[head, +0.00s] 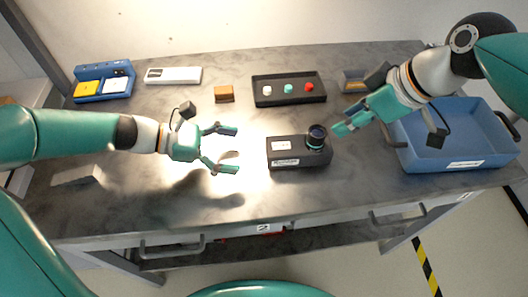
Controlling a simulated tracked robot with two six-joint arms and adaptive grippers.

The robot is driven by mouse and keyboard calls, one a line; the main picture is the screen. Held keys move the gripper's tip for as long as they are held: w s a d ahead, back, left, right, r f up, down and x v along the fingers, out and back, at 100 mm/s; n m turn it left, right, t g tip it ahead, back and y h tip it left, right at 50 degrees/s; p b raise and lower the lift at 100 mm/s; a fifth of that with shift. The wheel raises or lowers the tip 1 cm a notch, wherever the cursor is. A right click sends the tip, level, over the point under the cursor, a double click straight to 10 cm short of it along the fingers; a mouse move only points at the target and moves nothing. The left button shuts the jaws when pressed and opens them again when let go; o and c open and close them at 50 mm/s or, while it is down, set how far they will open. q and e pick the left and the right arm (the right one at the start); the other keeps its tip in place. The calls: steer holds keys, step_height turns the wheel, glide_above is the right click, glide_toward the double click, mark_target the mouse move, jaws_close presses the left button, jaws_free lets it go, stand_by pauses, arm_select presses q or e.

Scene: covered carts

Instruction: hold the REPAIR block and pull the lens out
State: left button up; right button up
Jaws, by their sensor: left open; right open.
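The block (285,162) is a dark box with white labels, lying on the grey cart top near the middle; its label text is too small to read. The lens (316,136), a dark cylinder with a pale ring near its base, stands upright at the block's right end. My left gripper (237,148) is open and empty, left of the block and apart from it, its fingers pointing right. My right gripper (338,130) is open, close to the right of the lens; whether it touches the lens I cannot tell.
A black tray (290,101) with small coloured pieces lies behind the block. A blue bin (455,152) stands at the right. A brown block (224,94), a white box (173,75) and a blue holder (104,97) line the back. The front of the top (330,194) is clear.

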mark_target(263, 159)
arm_select(q)
steer(key=x, duration=0.7)
steer(key=shift+d+f, duration=0.1)
steer(key=shift+d, duration=0.15)
steer(key=c, duration=1.3)
